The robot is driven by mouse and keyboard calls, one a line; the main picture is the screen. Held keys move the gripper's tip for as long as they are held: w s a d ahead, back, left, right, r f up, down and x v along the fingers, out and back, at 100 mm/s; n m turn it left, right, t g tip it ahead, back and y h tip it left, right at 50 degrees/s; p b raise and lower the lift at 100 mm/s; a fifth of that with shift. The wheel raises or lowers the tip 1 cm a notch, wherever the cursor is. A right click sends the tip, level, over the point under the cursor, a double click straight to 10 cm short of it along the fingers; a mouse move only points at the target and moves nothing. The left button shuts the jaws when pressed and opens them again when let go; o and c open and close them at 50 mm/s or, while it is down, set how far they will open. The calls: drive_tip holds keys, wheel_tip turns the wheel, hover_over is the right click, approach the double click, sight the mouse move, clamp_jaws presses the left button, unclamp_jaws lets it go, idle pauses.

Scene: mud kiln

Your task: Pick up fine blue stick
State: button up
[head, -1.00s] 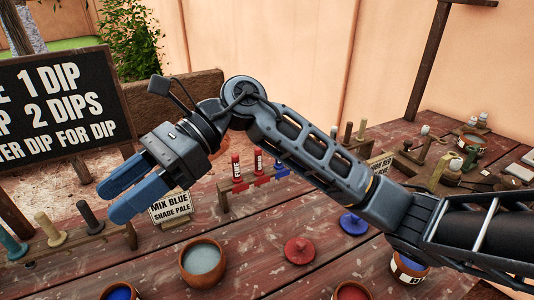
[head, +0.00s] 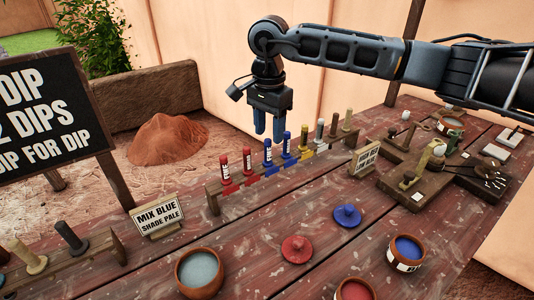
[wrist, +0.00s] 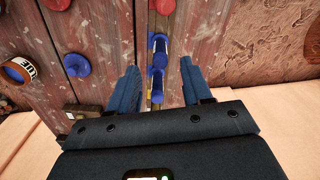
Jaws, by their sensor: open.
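Two blue sticks with pale labels stand upright in a wooden rack (head: 310,165): one blue stick (head: 268,153) on the left, another blue stick (head: 286,146) on the right. The labels are too small to read, so I cannot tell which is the fine one. My gripper (head: 270,136) points down above the rack with open, empty blue fingers, near these two sticks. In the wrist view, the blue sticks show between the open fingers (wrist: 159,68), one nearer (wrist: 155,78) and one farther (wrist: 158,44). I see no contact.
Red sticks (head: 225,168) stand left of the blue ones, and grey and brown sticks (head: 320,131) to the right. A "MIX BLUE" sign (head: 158,214), a blue lid (head: 347,216), a red lid (head: 296,249) and a grey-filled bowl (head: 200,272) stand in front.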

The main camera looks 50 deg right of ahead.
sight(268, 140)
drive_tip(key=shift+a+f+p, duration=0.15)
drive_tip(key=shift+f+p, duration=0.45)
drive_tip(key=shift+f, duration=2)
clamp_jaws()
